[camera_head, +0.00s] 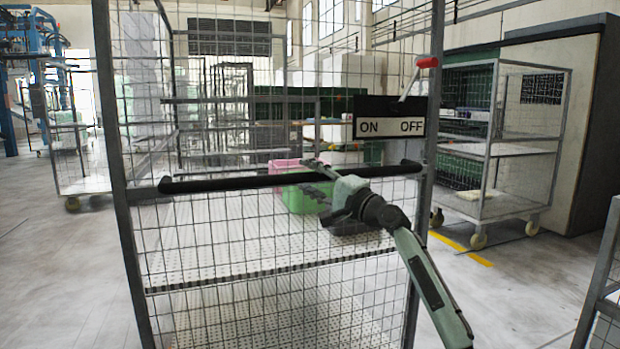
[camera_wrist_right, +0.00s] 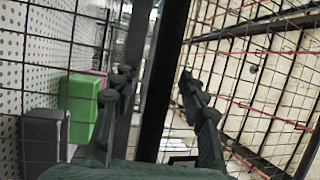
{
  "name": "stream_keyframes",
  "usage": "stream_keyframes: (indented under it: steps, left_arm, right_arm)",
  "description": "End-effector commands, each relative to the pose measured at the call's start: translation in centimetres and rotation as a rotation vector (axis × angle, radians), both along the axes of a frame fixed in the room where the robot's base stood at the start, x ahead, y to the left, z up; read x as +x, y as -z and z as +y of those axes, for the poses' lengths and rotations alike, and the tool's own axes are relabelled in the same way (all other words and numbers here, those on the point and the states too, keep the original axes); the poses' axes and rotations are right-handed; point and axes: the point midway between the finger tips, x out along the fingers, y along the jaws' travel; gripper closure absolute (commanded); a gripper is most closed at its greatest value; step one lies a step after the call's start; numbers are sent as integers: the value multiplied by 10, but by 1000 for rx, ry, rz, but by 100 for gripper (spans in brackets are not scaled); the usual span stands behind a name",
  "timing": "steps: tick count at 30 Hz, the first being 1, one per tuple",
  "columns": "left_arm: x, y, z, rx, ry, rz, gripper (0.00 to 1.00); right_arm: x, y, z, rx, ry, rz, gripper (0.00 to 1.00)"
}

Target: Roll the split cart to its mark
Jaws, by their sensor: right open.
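A grey wire-mesh cart (camera_head: 118,180) stands close in front of me with a perforated white shelf (camera_head: 230,245). A black push bar (camera_head: 225,183) runs across its near side. My right gripper (camera_head: 313,176) is at the middle of this bar, reaching in from the lower right. In the right wrist view, the dark bar (camera_wrist_right: 164,70) runs between the two spread fingers of my right gripper (camera_wrist_right: 156,80). A gap shows on each side, so I see no firm hold. My left gripper is not in view.
A green bin (camera_head: 300,198) and a pink bin (camera_head: 284,165) show through the mesh. An ON/OFF sign (camera_head: 388,117) and red-tipped lever (camera_head: 427,62) show at upper right. Another mesh cart (camera_head: 490,150) stands right, near a yellow floor line (camera_head: 462,249). Floor at left is open.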

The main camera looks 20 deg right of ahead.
Motion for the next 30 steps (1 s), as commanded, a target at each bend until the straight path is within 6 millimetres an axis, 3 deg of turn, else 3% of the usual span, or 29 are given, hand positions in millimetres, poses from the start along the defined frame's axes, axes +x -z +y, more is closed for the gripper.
stream_keyframes:
  steps: [9, 21, 30]
  left_arm:
    - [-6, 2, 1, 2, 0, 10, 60]
    - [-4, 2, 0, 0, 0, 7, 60]
    - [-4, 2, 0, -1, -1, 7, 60]
  right_arm:
    - [-8, 3, -4, 0, 1, 1, 57]
    - [-79, 17, -37, -3, 1, 1, 57]
    - [-106, 21, -49, 0, 0, 0, 57]
